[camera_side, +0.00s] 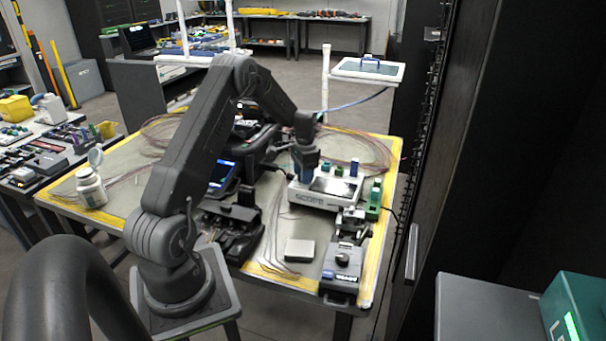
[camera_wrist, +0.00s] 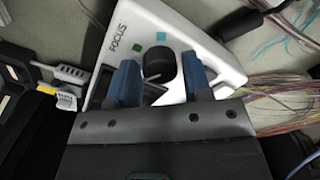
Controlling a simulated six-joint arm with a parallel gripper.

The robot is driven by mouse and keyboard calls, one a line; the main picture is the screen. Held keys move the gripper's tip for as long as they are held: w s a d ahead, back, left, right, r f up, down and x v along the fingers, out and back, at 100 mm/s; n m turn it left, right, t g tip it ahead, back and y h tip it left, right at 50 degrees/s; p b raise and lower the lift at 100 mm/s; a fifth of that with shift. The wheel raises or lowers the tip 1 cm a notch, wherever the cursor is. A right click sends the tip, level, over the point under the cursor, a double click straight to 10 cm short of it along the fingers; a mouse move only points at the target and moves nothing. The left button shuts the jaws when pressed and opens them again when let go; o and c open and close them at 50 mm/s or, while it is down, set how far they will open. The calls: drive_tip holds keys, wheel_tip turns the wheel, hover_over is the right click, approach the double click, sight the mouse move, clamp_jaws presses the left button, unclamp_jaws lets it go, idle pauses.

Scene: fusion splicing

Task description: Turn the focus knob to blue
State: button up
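The focus knob (camera_wrist: 158,64) is a black round knob on a white panel (camera_wrist: 170,14) marked FOCUS in the wrist view. A green square (camera_wrist: 137,47) and a teal-blue square (camera_wrist: 161,36) are printed beyond it. My gripper (camera_wrist: 160,72) has two blue fingers, one on each side of the knob, with narrow gaps seeming to show between. I cannot make out which mark the knob points to. In the side view, my gripper (camera_side: 304,170) reaches down at the left of the white scope box (camera_side: 318,200), and the knob is hidden there.
Blue and green upright pieces (camera_side: 353,170) stand on and beside the scope box. A grey device with a knob (camera_side: 343,270) and a small light box (camera_side: 299,250) are in front. Loose fibre coils (camera_side: 365,150) lie behind. A black cable plug (camera_wrist: 262,6) is near the panel.

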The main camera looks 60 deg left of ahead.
drive_tip(key=shift+s, duration=0.1)
drive_tip(key=shift+f+m, duration=0.1)
drive_tip(key=shift+m, duration=0.6)
drive_tip(key=m, duration=0.8)
drive_tip(key=shift+m, duration=0.4)
wheel_tip(320, 180, up, 14)
drive_tip(key=s+d+r+n+t, duration=0.1)
drive_tip(key=d+r+n, duration=0.1)
drive_tip(key=d+r, duration=0.3)
drive_tip(key=s+d+r+n+t+y, duration=0.1)
drive_tip(key=d+r, duration=0.5)
drive_tip(key=d, duration=0.8)
drive_tip(key=shift+s+d+r+n+t, duration=0.25)
drive_tip(key=shift+s+d+n+t, duration=0.05)
drive_tip(key=shift+s+n, duration=0.45)
